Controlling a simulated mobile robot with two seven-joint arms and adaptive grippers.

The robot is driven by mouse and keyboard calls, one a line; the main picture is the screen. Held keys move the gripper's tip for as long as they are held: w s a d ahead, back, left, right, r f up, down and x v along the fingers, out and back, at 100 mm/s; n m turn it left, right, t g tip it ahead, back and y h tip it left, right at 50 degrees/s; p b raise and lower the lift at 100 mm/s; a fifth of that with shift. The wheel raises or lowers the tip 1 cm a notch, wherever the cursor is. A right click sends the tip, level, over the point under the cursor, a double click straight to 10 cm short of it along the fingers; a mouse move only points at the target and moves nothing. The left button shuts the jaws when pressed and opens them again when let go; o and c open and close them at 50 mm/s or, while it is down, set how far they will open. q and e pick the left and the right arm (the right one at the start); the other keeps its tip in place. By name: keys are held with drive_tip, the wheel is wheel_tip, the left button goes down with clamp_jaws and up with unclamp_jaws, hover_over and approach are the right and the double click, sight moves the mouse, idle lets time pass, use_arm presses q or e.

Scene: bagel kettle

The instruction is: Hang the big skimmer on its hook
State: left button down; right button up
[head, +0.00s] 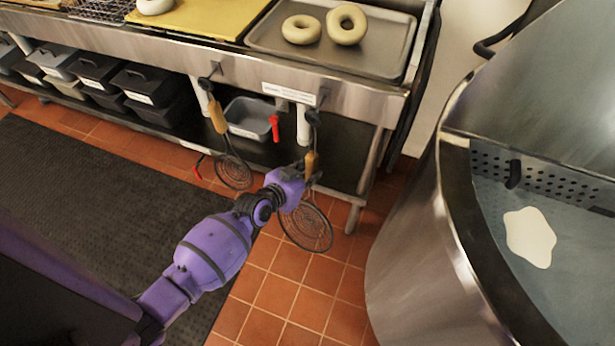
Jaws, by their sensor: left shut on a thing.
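The big skimmer has a wooden handle (311,160) and a round dark wire head (306,229) that hangs down over the tiled floor. My left gripper (308,174) is shut on it around the lower handle, in front of the steel table. The skimmer's dark top end (313,117) is just below a dark hook (321,97) on the table's front edge, beside a white label (288,93). I cannot tell whether the end is over the hook or only near it. My right gripper is not in view.
A smaller skimmer (233,172) hangs from another hook (214,69) to the left. A tray (385,52) with two dough rings is on the table above. Dark bins (150,82) and a grey tub (250,118) stand on the lower shelf. A large steel kettle (415,240) stands at right.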

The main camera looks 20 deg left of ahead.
use_arm(q)
drive_tip(key=shift+w+b, duration=0.3)
drive_tip(key=shift+w, duration=0.55)
drive_tip(key=shift+w+f+b, duration=0.35)
drive_tip(key=shift+w, duration=0.2)
drive_tip(key=c, duration=1.4)
unclamp_jaws()
drive_tip(key=shift+s+f, duration=0.15)
drive_tip(key=v, duration=1.2)
